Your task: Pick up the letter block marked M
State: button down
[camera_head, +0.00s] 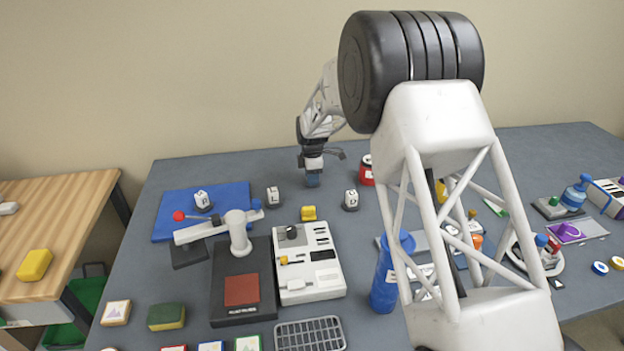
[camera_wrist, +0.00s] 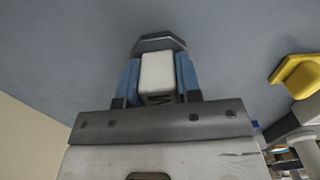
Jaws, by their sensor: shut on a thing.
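The white letter block marked M (camera_wrist: 158,72) sits between the two blue fingers of my gripper (camera_wrist: 159,82) in the wrist view, with its dark angular base (camera_wrist: 160,42) just beyond the fingertips. The letter M shows on the face toward the wrist, partly cut off by the gripper body. My gripper is shut on this block. In the head view my gripper (camera_head: 313,180) is at the back of the grey table, and its fingers hide the block. I cannot tell whether the base touches the table.
Other white letter blocks stand nearby: one on the blue mat (camera_head: 170,222), one (camera_head: 273,194) left of my gripper and one (camera_head: 351,198) to its right. A yellow piece (camera_head: 308,213) lies in front. A red can (camera_head: 366,172) stands at the right.

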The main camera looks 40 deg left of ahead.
jog(key=shift+r, duration=0.15)
jog(key=shift+r, duration=4.9)
